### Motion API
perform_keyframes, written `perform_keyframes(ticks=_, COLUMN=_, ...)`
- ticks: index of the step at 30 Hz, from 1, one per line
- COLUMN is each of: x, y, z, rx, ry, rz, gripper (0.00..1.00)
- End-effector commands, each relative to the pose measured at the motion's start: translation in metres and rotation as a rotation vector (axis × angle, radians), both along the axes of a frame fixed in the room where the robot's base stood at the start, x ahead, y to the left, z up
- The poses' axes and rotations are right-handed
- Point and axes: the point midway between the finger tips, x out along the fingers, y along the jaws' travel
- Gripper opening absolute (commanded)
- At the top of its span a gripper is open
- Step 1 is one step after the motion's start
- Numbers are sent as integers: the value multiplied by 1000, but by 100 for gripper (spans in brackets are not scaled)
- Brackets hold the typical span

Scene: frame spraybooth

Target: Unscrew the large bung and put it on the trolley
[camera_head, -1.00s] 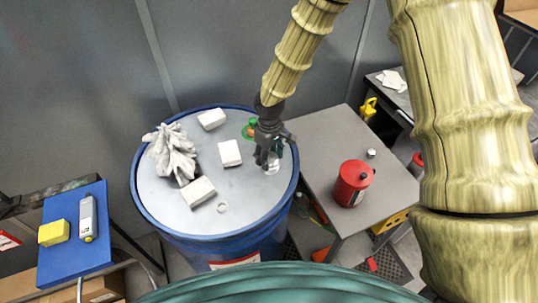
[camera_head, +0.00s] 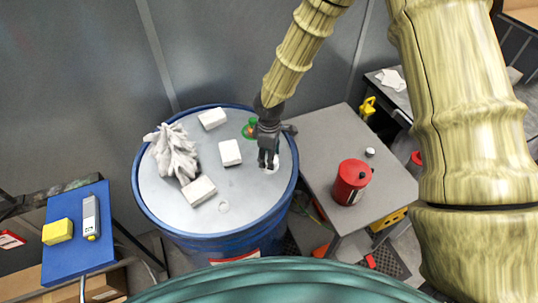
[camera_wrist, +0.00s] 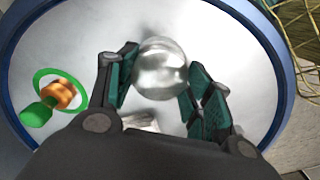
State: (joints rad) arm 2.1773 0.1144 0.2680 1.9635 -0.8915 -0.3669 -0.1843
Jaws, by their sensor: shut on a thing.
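The large bung (camera_wrist: 160,70) is a round, shiny silver piece between the two fingers of my gripper (camera_wrist: 160,85) in the wrist view. In the head view my gripper (camera_head: 268,163) points down at the right part of the blue drum's (camera_head: 150,205) grey lid. It is shut on the bung, which shows as a pale bit (camera_head: 272,168) at the fingertips. I cannot tell whether the bung still sits in its hole. The grey-topped trolley (camera_head: 325,135) stands right beside the drum.
A red can (camera_head: 350,182) and a small silver cap (camera_head: 370,152) stand on the trolley; its back left is clear.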

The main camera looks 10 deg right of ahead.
Motion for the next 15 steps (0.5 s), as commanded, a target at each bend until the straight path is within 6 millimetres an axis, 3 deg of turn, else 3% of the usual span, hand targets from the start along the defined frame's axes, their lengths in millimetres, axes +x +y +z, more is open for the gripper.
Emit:
perform_keyframes(ticks=9, x=-2, y=-1, z=-1, rx=-2, ry=4, rz=280, gripper=32)
perform_keyframes(ticks=15, x=-2, y=-1, z=-1, rx=-2, ry=4, rz=306, gripper=32)
